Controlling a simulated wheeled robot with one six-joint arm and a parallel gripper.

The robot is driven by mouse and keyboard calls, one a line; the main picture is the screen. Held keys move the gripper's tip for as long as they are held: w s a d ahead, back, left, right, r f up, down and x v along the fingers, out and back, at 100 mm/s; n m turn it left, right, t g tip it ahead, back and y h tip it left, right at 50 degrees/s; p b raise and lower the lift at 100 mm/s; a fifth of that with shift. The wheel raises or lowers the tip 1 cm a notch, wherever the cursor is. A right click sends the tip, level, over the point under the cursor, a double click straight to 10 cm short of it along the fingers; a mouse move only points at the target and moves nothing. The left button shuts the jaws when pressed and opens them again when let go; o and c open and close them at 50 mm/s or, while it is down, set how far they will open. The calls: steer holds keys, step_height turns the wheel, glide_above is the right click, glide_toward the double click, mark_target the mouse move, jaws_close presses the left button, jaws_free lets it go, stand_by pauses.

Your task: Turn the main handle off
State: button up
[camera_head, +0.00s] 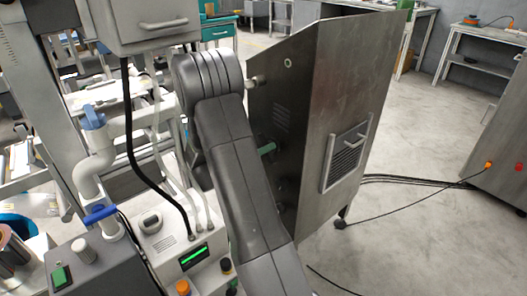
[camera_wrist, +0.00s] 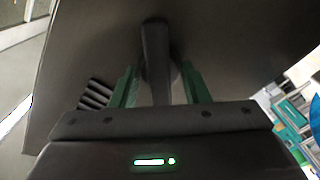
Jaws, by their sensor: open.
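The main handle (camera_wrist: 156,58) is a dark, upright lever on a round base in the wrist view, set on a dark metal cabinet face (camera_wrist: 90,50). My gripper (camera_wrist: 159,70) is open, its two green fingers on either side of the lever. A gap shows between the lever and each finger, so the jaws are not closed on it. In the head view, a green part of my gripper (camera_head: 267,149) shows by the left face of the steel cabinet (camera_head: 340,90). My grey arm hides the handle there.
The steel cabinet has a louvred vent with a pull handle (camera_head: 347,155) on its right face. A control unit with a green display (camera_head: 194,257) stands at the lower left, beside white pipes with blue valves (camera_head: 93,117). Black cables (camera_head: 405,181) cross the floor at right.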

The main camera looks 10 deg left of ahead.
steer(key=c, duration=0.6)
steer(key=shift+c, duration=0.2)
steer(key=shift+m, duration=0.4)
steer(key=shift+m+b, duration=0.8)
steer(key=shift+m, duration=2.9)
steer(key=o, duration=0.6)
